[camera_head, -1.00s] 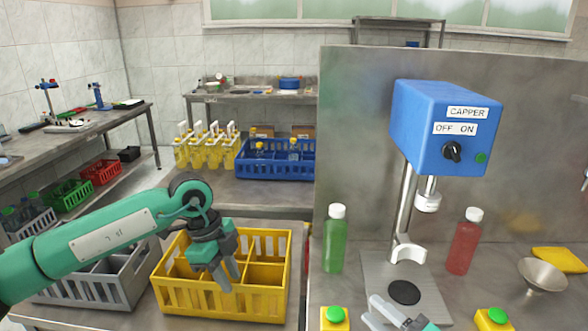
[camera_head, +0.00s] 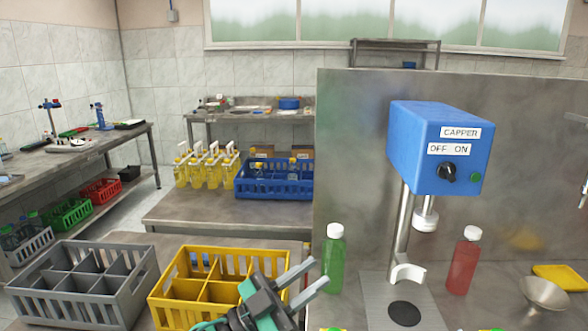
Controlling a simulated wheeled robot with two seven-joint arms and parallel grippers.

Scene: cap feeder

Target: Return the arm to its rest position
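My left gripper (camera_head: 318,274) is at the bottom centre of the head view, in front of the right side of the yellow crate. Its two grey fingers point up and right, with a gap between them and nothing visible in it. Only a small green part of my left arm shows at the bottom edge. My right gripper is out of view.
The yellow crate (camera_head: 165,309) and a grey crate (camera_head: 45,306) stand at lower left. A blue capper (camera_head: 437,150) stands at right above a bare plate, between a green bottle (camera_head: 333,262) and a red bottle (camera_head: 462,266), both white-capped. A funnel (camera_head: 543,291) is farther right.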

